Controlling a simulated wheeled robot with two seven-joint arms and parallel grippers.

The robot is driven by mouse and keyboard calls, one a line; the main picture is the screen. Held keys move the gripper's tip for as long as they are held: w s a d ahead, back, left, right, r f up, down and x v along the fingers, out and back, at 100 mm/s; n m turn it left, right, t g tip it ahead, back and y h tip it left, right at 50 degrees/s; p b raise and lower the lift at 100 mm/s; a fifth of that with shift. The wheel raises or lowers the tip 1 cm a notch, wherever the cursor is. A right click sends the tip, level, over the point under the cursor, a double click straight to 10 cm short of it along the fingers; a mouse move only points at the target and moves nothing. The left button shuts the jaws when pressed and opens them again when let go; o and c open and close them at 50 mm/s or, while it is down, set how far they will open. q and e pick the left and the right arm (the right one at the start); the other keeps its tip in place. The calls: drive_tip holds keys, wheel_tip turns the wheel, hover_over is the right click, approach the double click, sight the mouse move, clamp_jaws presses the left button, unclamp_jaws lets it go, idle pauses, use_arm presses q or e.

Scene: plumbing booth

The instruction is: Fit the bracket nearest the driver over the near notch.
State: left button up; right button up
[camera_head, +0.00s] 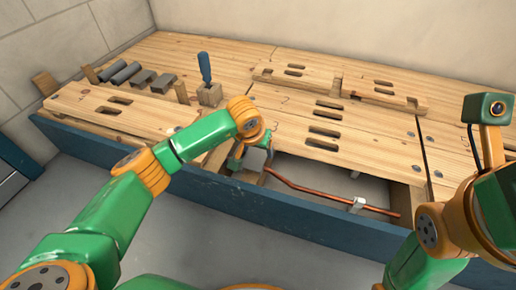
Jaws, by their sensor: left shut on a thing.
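My left gripper (240,156) points down at the left end of the floor opening and is shut on a grey bracket (257,160). The bracket is close to the joist and the bent end of the copper pipe (315,191). The gripper partly hides the near notch, and I cannot tell whether the bracket touches the wood. The blue-handled driver (205,67) stands upright in a small wooden block (209,95) behind the left arm. Several grey brackets (125,73) lie in a row left of it. My right arm is at the right edge; its fingers are out of view.
Slotted floorboards (325,131) surround the opening. A light clip (357,204) sits by the pipe toward the right. A blue front edge (215,193) bounds the deck. Another board (340,86) with slots lies at the back. The back right of the deck is clear.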

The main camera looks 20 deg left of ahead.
sight(258, 158)
use_arm(q)
drive_tip(key=shift+f+b, duration=1.3)
drive_tip(key=shift+f, duration=0.4)
drive_tip(key=shift+f, duration=0.1)
drive_tip(key=o, duration=1.5)
